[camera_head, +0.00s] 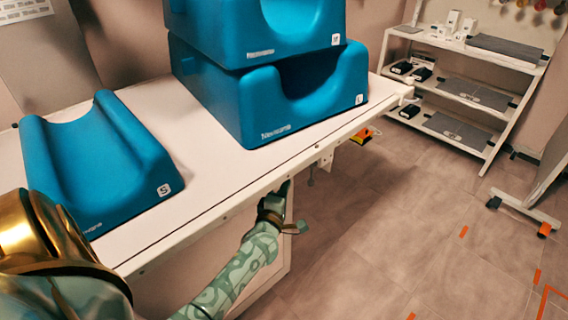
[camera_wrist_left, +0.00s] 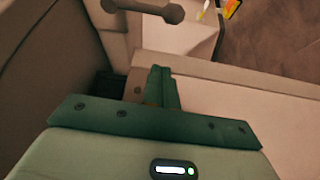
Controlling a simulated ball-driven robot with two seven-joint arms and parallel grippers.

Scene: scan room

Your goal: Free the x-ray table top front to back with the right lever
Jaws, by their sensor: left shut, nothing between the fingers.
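The x-ray table top (camera_head: 215,180) is a long white slab with a rail along its front edge. My left gripper (camera_head: 284,188) is shut and empty, just under that edge. It also shows in the left wrist view (camera_wrist_left: 162,78), its green fingers together. A small lever-like part (camera_head: 311,174) hangs below the edge, a little right of the gripper. In the left wrist view a grey bar with round ends (camera_wrist_left: 143,9) lies beyond the fingertips, apart from them. I cannot tell whether these are the same part, or which is the right lever. My right gripper is not in view.
Two stacked blue cushions (camera_head: 285,95) and a smaller blue cushion (camera_head: 100,150) rest on the table top. A shelf rack (camera_head: 500,140) stands at the back right.

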